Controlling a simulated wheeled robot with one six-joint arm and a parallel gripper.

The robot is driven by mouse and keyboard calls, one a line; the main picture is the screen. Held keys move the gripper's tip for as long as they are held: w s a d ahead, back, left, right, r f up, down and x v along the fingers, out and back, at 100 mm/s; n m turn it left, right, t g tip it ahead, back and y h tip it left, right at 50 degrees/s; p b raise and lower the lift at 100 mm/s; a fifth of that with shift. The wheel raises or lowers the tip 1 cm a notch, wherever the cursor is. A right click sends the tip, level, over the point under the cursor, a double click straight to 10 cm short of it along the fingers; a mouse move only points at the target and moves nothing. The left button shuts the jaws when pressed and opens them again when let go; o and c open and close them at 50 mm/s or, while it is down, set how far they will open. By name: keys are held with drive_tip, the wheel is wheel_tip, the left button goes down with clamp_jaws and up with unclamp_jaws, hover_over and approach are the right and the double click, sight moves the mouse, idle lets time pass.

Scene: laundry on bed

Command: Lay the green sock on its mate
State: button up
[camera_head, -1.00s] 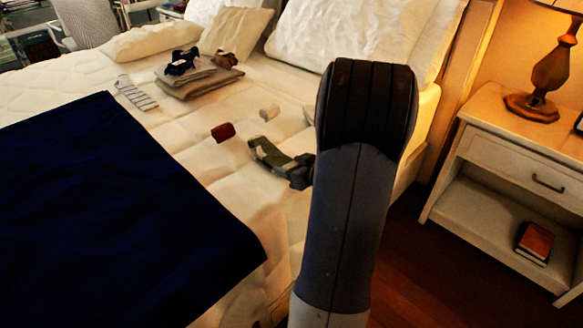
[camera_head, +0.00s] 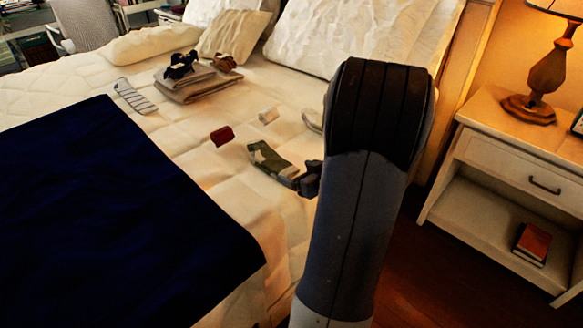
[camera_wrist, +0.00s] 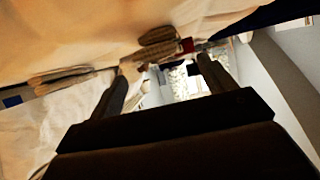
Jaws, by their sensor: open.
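A green sock with pale patches (camera_head: 268,158) lies on the white quilt, right of the navy blanket. I cannot tell whether it is one sock or two lying together; no separate green mate shows. My gripper (camera_head: 300,181) is low over the bed at the sock's near right end, partly hidden behind my arm. In the wrist view my gripper (camera_wrist: 163,66) has its two fingers well apart, with no cloth clearly held between them. Whether it touches the sock, I cannot tell.
A dark red rolled item (camera_head: 222,135), a small cream one (camera_head: 268,115) and a striped sock (camera_head: 134,96) lie on the bed. Folded grey cloths (camera_head: 190,88) sit near the pillows. The navy blanket (camera_head: 110,220) covers the left. A nightstand (camera_head: 490,130) stands right.

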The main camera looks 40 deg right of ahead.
drive_tip(key=p+v, duration=0.2)
drive_tip(key=v, duration=0.6)
